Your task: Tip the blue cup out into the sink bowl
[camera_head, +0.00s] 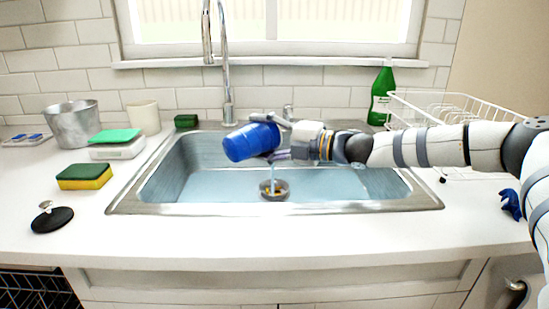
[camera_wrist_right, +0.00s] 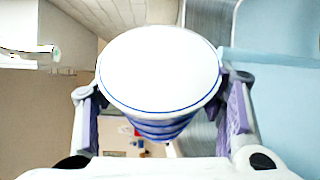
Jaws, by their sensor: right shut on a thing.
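The blue cup (camera_head: 252,142) is held over the sink bowl (camera_head: 215,185), tipped on its side with its left end a little lower. My right gripper (camera_head: 276,138) is shut on the cup's right part, one finger above and one below. In the right wrist view, the cup (camera_wrist_right: 160,70) shows a white round face with a blue rim line between the two purple-padded fingers (camera_wrist_right: 163,108). A thin pale-blue streak (camera_head: 272,173) runs down below the cup and gripper to the drain (camera_head: 274,190). The cup's inside is hidden in the head view. My left gripper is out of view.
The faucet (camera_head: 228,70) rises behind the sink, left of the cup. Left of the sink are sponges (camera_head: 84,177), a black round stopper (camera_head: 52,218) and a metal pot (camera_head: 73,124). A green bottle (camera_head: 381,95) and white dish rack (camera_head: 445,105) stand at right. The front counter is clear.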

